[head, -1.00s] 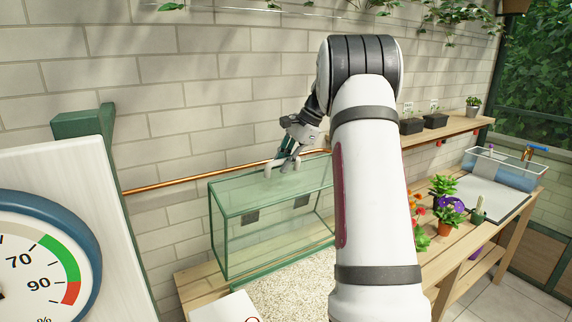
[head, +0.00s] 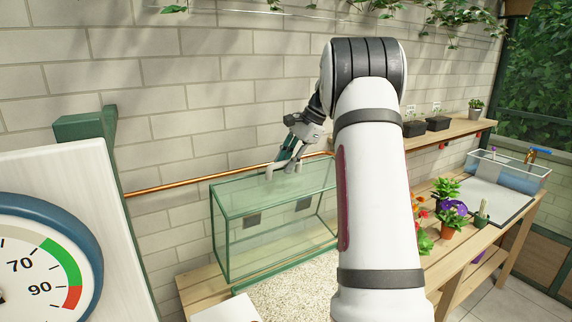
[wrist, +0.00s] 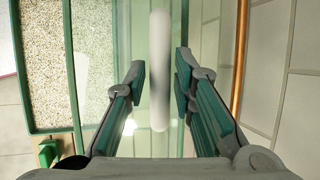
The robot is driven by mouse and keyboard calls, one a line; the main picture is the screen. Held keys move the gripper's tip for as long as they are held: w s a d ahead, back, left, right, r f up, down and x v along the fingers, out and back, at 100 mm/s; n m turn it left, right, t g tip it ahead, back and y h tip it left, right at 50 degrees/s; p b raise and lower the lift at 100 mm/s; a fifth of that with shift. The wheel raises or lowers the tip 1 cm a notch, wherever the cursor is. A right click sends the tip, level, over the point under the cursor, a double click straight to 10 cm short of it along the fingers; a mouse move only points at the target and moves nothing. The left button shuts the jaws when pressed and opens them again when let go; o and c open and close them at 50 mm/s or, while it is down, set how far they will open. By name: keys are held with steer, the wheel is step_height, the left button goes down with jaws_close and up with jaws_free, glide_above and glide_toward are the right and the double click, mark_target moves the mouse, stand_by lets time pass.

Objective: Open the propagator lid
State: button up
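The propagator (head: 228,248) is a clear greenish box with thin green edges, standing on the wooden bench by the brick wall. Its glass lid (head: 243,193) lies flat and closed on top. My gripper (head: 284,170) is over the lid's back part, pointing down. In the wrist view a white rounded bar (wrist: 160,80), looking like the lid's handle, runs between my two fingers (wrist: 161,72). The fingers are apart, with a gap showing on each side of the bar. How deep the bar sits between them is hard to tell.
A copper pipe (head: 165,189) runs along the wall behind the box. A gravel bed (head: 290,298) lies in front of it. A large dial gauge (head: 40,265) stands at left. Potted plants (head: 452,214) and a water basin (head: 508,170) are on the right bench.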

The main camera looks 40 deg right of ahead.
steer(key=v, duration=1.1)
